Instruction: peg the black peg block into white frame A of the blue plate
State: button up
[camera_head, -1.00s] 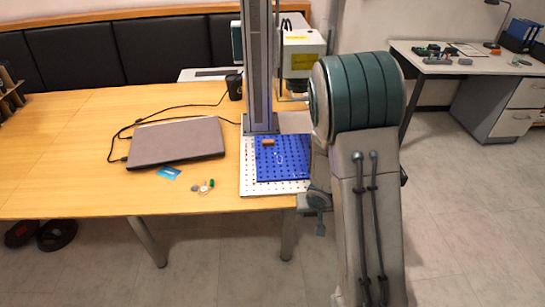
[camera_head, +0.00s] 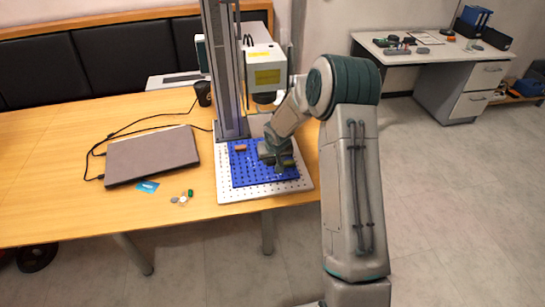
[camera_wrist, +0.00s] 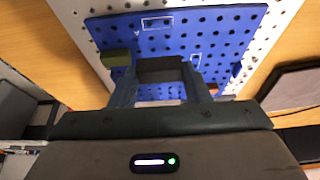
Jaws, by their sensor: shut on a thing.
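The blue plate (camera_head: 237,174) is a perforated board; it also fills the top of the wrist view (camera_wrist: 210,38). My gripper (camera_wrist: 160,66) is shut on the black peg block (camera_wrist: 161,76), which sits between its two fingers over the plate. In the head view my gripper (camera_head: 277,158) is over the plate's right half and hides the block. A white rectangular frame outline (camera_wrist: 157,22) shows on the plate beyond the block. Other white outlines are partly hidden by the fingers.
An olive block (camera_wrist: 118,56) is close beside my left finger. An orange block (camera_head: 240,148) lies on the plate's left part. A white perforated board (camera_head: 222,188) lies under the plate. A grey column (camera_head: 227,80) stands behind, with a laptop (camera_head: 152,155) to the left.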

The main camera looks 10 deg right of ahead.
jog(key=b, duration=0.3)
send_over(272, 176)
jog(key=s, duration=0.1)
jog(key=shift+s+f, duration=0.2)
jog(key=shift+f, duration=2.15)
jog(key=shift+f+b, duration=0.65)
jog(key=shift+f, duration=0.05)
jog(key=shift+f+b, duration=0.6)
jog(key=shift+b, duration=0.3)
jog(key=o, duration=1)
jog(key=shift+o, duration=0.2)
jog(key=shift+r, duration=0.1)
jog(key=v, duration=1.3)
jog(key=shift+s+r, duration=0.15)
jog(key=shift+r, duration=0.15)
